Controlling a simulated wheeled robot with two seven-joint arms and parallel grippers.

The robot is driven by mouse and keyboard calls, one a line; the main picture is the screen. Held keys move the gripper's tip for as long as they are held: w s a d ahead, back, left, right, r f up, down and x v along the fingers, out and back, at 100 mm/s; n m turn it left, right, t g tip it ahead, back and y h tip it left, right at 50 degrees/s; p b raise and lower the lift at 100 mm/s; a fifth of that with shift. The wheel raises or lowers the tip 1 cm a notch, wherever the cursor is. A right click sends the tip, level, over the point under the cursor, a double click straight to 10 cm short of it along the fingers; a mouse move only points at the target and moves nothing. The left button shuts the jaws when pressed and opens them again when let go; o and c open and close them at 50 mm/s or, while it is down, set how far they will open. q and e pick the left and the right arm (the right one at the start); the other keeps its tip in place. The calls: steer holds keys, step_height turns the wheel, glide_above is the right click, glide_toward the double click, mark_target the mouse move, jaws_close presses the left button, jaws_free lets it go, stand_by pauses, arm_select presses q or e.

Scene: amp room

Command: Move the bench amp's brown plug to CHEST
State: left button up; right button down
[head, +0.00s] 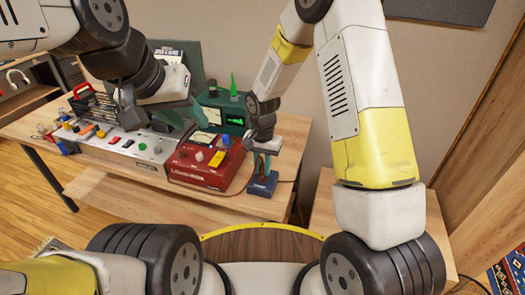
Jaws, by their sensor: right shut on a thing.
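The red amp box (205,168) with knobs and a yellow switch stands on the wooden bench. A long grey panel (135,148) with coloured buttons and plugs lies to its left, and a green meter box (232,112) stands behind. A small blue box (262,184) with a label stands right of the red amp. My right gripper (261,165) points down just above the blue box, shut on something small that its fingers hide. A brown cable (284,182) runs close by. My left gripper (183,117) is open above the grey panel. I cannot make out the CHEST label.
A red-handled rack (85,98) and several coloured plugs sit at the bench's left. A dark panel with a paper stands behind. The bench's front edge (110,175) is mostly clear. A lower wooden surface (325,205) is at right.

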steer(key=shift+f, duration=0.55)
steer(key=c, duration=1.2)
jaws_free()
step_height(320, 180, up, 8)
steer(key=shift+f, duration=0.1)
